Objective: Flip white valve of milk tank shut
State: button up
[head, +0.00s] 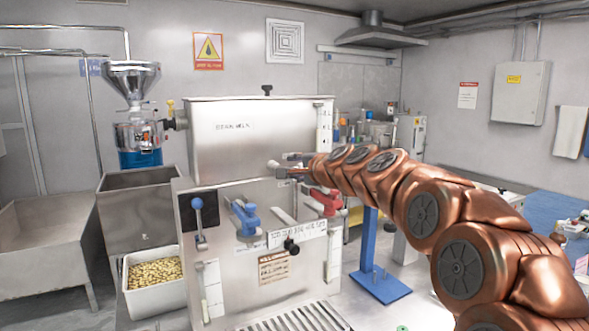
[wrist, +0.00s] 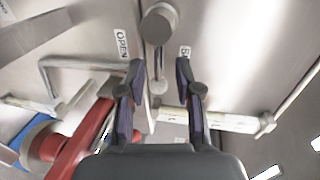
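The steel bean milk tank (head: 250,140) stands at the centre of the head view. In the wrist view a pale grey-white valve (wrist: 160,22) shows a round end and a thin stem reaching down between my fingers, with an OPEN label on its left and a partly hidden label on its right. A small white end (head: 272,163) shows at my fingertips in the head view. My gripper (wrist: 160,75) is open, also seen at the tank's lower front (head: 284,168). Its fingers stand on either side of the stem. Contact cannot be told.
A blue-handled valve (head: 245,216) and a red-handled valve (head: 326,201) sit on the machine below, with a blue-knobbed lever (head: 198,212) to the left. A white bin of beans (head: 155,274) stands at lower left. A red handle (wrist: 85,140) lies close to my left finger.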

jog(key=v, duration=1.1)
jog(key=shift+s+f, duration=0.1)
jog(key=s+a+f+n+g+h, duration=0.1)
jog(key=s+a+f+n+g, duration=0.2)
jog(key=s+f+n+g, duration=1.05)
jog(key=s+d+f+h, duration=0.2)
jog(key=s+d+f, duration=0.2)
jog(key=s, duration=0.7)
jog(key=s+d+f+g+h, duration=0.1)
jog(key=s+d+f+h, duration=0.1)
jog(key=s+d+f, duration=0.3)
jog(key=s+d+f+m+g+h, duration=0.1)
jog(key=s+d+f, duration=0.4)
jog(key=s+f, duration=0.6)
jog(key=s+h, duration=0.1)
jog(key=s, duration=0.5)
jog(key=shift+s, duration=0.4)
jog(key=shift+o, duration=0.2)
jog(key=shift+f, duration=0.15)
